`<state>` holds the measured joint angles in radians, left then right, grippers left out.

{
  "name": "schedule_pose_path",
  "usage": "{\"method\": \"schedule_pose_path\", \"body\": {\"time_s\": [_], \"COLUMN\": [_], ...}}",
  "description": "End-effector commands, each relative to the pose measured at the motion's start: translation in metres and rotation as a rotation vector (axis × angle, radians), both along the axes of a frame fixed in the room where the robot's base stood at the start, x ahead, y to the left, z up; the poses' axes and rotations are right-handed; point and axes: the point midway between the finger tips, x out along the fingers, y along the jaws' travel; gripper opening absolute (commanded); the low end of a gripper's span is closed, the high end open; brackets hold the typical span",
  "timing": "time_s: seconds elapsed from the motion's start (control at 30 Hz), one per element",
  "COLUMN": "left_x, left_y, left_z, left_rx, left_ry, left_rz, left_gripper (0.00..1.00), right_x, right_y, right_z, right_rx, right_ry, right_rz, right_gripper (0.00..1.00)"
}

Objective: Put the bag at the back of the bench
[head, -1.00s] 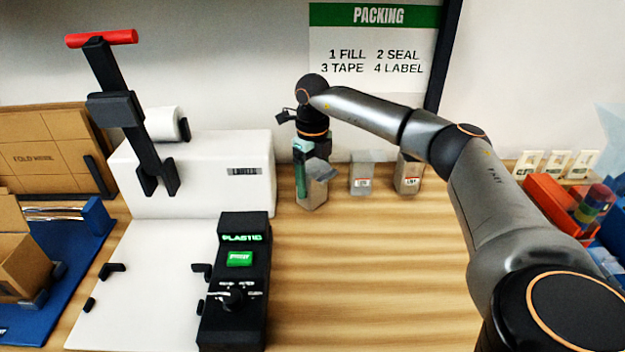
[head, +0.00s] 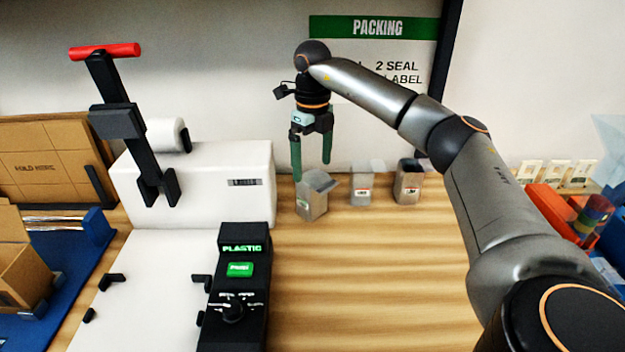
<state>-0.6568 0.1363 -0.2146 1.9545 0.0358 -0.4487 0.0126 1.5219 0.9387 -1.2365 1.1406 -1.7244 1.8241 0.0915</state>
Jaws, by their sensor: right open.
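Three grey bags with small labels stand in a row at the back of the wooden bench (head: 370,270). The left bag (head: 312,201) is slightly turned, with its top flap leaning right. The middle bag (head: 361,187) and the right bag (head: 407,186) stand upright beside it. My right gripper (head: 311,178) is above and just behind the left bag, pointing down. Its green fingers are apart with nothing between them. My left gripper is not in view.
A white sealing machine (head: 215,178) with a red-handled lever (head: 104,50) stands at the left. A black control box (head: 237,290) is in front of it. Orange bins (head: 550,207) are at the right. The bench middle is clear. A packing sign (head: 373,27) hangs behind.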

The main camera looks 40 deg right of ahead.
Motion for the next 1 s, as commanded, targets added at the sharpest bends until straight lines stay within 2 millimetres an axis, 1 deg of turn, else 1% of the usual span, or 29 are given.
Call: {"method": "schedule_pose_path", "body": {"time_s": [0.03, 0.1, 0.2, 0.3, 0.6, 1.0], "left_x": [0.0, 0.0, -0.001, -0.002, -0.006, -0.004], "left_y": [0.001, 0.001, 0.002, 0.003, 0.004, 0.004], "left_z": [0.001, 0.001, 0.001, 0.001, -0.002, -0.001], "left_rx": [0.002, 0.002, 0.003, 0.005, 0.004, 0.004], "left_ry": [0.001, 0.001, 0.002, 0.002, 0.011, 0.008], "left_rz": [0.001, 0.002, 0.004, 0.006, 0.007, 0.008], "left_gripper": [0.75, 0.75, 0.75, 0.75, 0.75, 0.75], "right_x": [0.001, 0.001, 0.001, 0.0, 0.0, 0.0], "right_y": [0.0, 0.001, 0.0, 0.0, 0.0, 0.0], "right_z": [0.012, 0.023, 0.033, 0.039, 0.04, 0.04], "right_rx": [0.0, 0.0, 0.0, 0.0, 0.0, 0.001], "right_ry": [-0.003, -0.002, -0.001, 0.001, 0.001, 0.001], "right_rz": [0.0, 0.001, 0.0, 0.0, 0.0, 0.0], "right_gripper": [1.0, 1.0, 1.0, 1.0, 1.0, 1.0]}}
